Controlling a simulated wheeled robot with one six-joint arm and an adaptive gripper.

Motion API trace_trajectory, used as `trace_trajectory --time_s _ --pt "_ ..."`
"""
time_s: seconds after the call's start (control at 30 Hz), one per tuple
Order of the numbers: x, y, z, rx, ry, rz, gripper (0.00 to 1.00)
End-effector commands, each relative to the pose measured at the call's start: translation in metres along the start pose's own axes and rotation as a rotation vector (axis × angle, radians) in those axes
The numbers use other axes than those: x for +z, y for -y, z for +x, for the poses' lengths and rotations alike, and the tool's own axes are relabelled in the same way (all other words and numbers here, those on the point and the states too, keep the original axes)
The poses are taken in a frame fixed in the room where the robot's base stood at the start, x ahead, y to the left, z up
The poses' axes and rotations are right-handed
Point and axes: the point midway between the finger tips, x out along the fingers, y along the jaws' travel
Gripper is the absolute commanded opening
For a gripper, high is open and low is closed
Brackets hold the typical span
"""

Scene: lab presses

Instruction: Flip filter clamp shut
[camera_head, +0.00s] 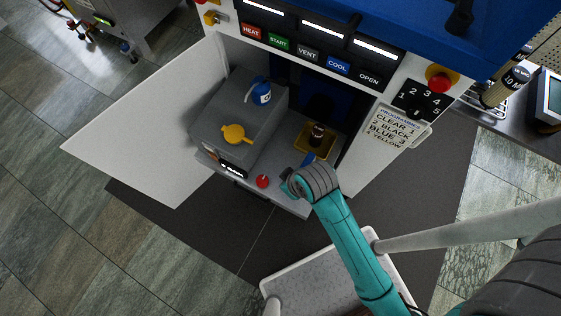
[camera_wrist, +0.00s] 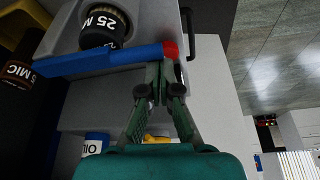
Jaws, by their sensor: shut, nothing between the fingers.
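The clamp is a blue bar (camera_wrist: 110,58) with a red tip (camera_wrist: 171,50), lying across the wrist view beside a dark filter cup labelled 25 M (camera_wrist: 103,28). In the head view a small blue part of the clamp (camera_head: 308,160) shows just past my wrist; the rest is hidden. My gripper (camera_wrist: 158,80) is shut and empty. Its fingertips are right at the bar near the red tip; I cannot tell whether they touch. In the head view my gripper (camera_head: 289,186) is at the front of the press shelf, mostly hidden by my wrist.
A yellow tray (camera_head: 303,145) holds a dark jar (camera_head: 318,131). A grey block (camera_head: 215,108) carries a blue oil can (camera_head: 262,92) and a yellow part (camera_head: 236,134). The white door (camera_head: 150,120) stands open at left.

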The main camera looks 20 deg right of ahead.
Motion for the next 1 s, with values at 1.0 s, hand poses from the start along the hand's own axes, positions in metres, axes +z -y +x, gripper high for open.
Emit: trace_trajectory --time_s 1.0 --pt "0.006 -0.002 -0.002 0.001 0.009 0.003 0.00"
